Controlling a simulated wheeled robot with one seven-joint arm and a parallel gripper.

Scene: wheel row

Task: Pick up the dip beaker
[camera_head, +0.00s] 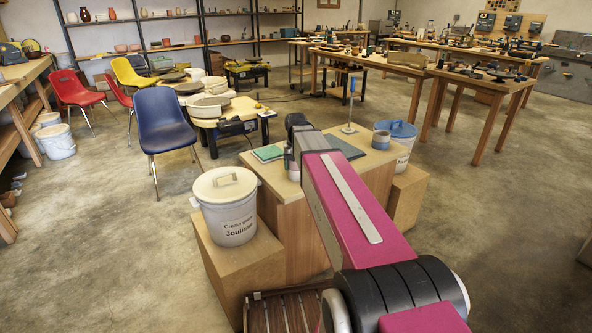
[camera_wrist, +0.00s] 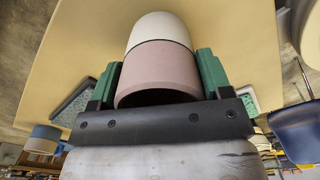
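A two-tone beaker, dull pink toward its mouth and cream toward its base, is the dip beaker (camera_wrist: 160,65) in the wrist view. Its dark open mouth faces my gripper (camera_wrist: 160,85). The two green fingers lie against its left and right sides, with no clear gap, so my gripper looks shut on it. I cannot tell whether its base touches the worktop. In the head view my pink arm hides the fingers and most of what they hold.
A small blue and pink cup (camera_head: 381,139) stands on the wooden worktop (camera_head: 285,184); it also shows in the wrist view (camera_wrist: 42,139). Flat tiles (camera_head: 268,153) and an upright rod stand (camera_head: 349,110) are close by. Lidded buckets flank it, one white (camera_head: 228,207), one blue-lidded (camera_head: 397,140).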

